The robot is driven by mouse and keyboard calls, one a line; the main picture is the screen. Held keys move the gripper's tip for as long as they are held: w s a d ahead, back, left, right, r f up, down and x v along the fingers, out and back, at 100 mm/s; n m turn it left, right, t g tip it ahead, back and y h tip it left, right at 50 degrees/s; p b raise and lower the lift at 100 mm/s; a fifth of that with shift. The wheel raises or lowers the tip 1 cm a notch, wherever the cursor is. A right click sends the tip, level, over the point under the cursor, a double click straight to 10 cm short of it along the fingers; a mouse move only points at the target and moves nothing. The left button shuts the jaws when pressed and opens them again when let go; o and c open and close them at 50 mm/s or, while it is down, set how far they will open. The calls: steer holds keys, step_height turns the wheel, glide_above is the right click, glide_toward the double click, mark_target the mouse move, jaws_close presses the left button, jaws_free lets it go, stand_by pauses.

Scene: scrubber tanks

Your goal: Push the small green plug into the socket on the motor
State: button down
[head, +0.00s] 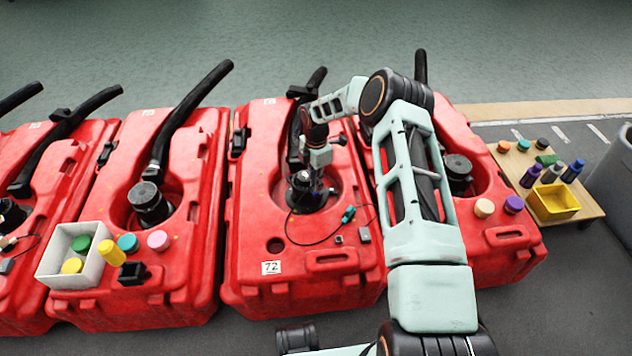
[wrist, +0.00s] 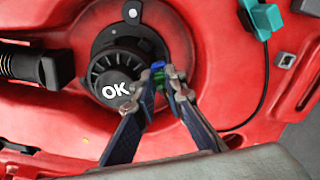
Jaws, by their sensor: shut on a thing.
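A small blue part (wrist: 158,66) at the right edge of the motor, perhaps the socket, is just beyond the plug. I cannot tell whether the plug touches or enters it. The motor (wrist: 108,72) is a round black ribbed unit marked OK, set in the red tank's recess.
A teal connector (wrist: 262,18) on a black cable lies on the red tank (head: 262,235), right of the motor. A black hose fitting (wrist: 35,67) is at left. Neighbouring tanks carry a white bin (head: 52,262) and loose caps. A wooden table with a yellow bin (head: 556,204) stands right.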

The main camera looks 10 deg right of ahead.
steer(key=shift+f+b, duration=0.35)
steer(key=shift+f, duration=0.35)
steer(key=c, duration=1.9)
jaws_free()
steer(key=o, duration=0.5)
steer(key=shift+r, duration=0.1)
steer(key=shift+c, duration=0.2)
steer(key=shift+r, duration=0.1)
steer(key=shift+r+p, duration=2.4)
steer(key=shift+r, duration=1.7)
